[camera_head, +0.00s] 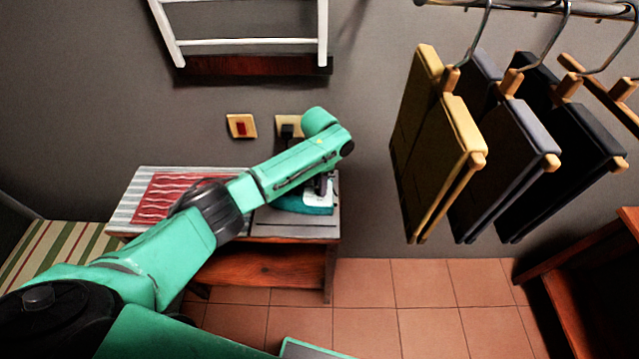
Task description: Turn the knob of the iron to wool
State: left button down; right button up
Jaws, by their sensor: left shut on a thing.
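The iron (303,206), teal and white, rests on the right part of the small table, partly covered by my left arm. My left gripper (322,187) reaches down to the iron from above at its right side and is shut on it. The fingertips are small and mostly hidden by my wrist, so the exact part between them is hard to see. The knob and its setting cannot be made out. My right gripper is not in view.
The table (265,268) has a red patterned cloth (165,195) on its left. A socket with a black plug (287,130) and a red switch (241,127) are on the wall. Several garments (430,140) hang at right. A white rack (245,47) is above. Tiled floor (430,320) is clear.

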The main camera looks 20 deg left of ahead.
pick_arm(q)
jog(key=c, duration=0.6)
grip_release()
jog(key=shift+o, duration=0.2)
notch_tip(320, 180, up, 15)
jog(key=b, duration=0.2)
jog(key=shift+f, duration=0.15)
jog(key=shift+s, duration=0.1)
